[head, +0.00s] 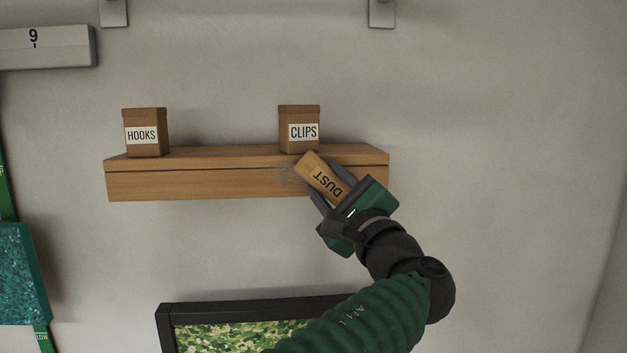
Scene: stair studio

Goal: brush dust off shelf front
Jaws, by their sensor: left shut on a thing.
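A wooden shelf (190,184) is fixed to the wall, its long front face toward me. My left gripper (338,186) is shut on a wooden brush labelled DUST (318,172). The brush is tilted, its far end up and left, in front of the right part of the shelf front. A faint grey patch (289,175) shows on the shelf front just left of the brush; I cannot tell whether it is dust or bristles. The gripper and brush hide part of the shelf's lower right front. My right gripper is out of view.
A HOOKS box (146,133) stands on the shelf's left end. A CLIPS box (299,130) stands on it right of centre, close above the brush. A black-framed picture (240,309) is below. A teal block (20,275) is at left. The wall at right is clear.

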